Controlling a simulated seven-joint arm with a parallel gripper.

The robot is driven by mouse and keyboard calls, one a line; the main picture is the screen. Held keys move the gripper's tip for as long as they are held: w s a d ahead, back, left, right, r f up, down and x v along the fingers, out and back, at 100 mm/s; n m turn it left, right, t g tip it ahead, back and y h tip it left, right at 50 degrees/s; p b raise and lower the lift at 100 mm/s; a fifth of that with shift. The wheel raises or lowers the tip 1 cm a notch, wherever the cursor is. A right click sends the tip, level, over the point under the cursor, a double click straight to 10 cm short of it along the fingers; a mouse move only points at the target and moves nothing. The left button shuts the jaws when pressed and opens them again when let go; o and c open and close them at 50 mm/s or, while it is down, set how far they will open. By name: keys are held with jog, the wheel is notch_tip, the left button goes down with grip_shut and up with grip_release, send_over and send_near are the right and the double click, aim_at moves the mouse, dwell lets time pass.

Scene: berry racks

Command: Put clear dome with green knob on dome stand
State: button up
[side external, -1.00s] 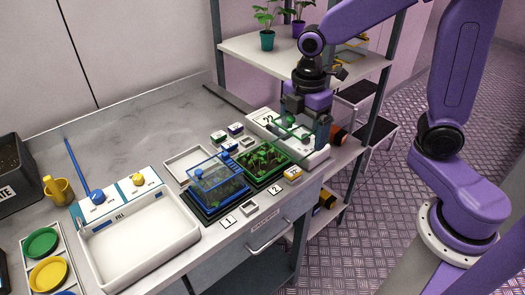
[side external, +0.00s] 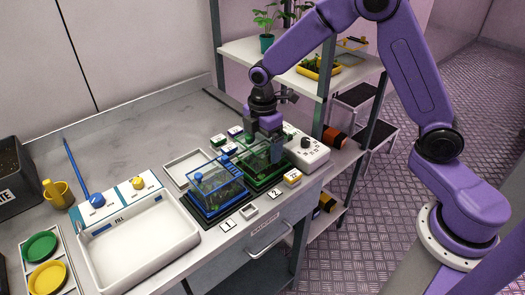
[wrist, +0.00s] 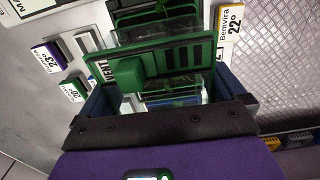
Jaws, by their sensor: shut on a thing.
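The clear dome with green knob (wrist: 180,60) fills the middle of the wrist view; it has a green frame and a VENT label. Its green knob (wrist: 127,74) shows between the fingers. My gripper (side external: 264,142) is shut on the dome, with a finger at either side. In the side view the dome (side external: 262,161) is over the green seedling tray (side external: 263,186); I cannot tell whether it rests there. A pale rectangular frame (side external: 170,172) lies behind the trays and may be the dome stand.
A blue-framed dome (side external: 216,186) covers the tray just left. A white box with a black knob (side external: 308,155) stands close on the right. A white FILL basin (side external: 140,245) is at the left. Shelf uprights rise behind. The back left counter is clear.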

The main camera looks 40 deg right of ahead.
aim_at(261, 137)
jog(key=shift+f, duration=1.35)
jog(key=o, duration=0.7)
jog(key=shift+c, duration=0.2)
jog(key=shift+f, duration=0.2)
notch_tip(261, 137, up, 18)
jog(key=shift+a+f, duration=0.2)
jog(key=s+d+f+m, duration=0.1)
jog(key=s+d, duration=0.1)
jog(key=s, duration=0.8)
jog(key=s+d+f+m, duration=0.2)
jog(key=s, duration=0.8)
jog(key=s+d+f+m, duration=0.2)
jog(key=s, duration=0.8)
jog(key=shift+s, duration=0.3)
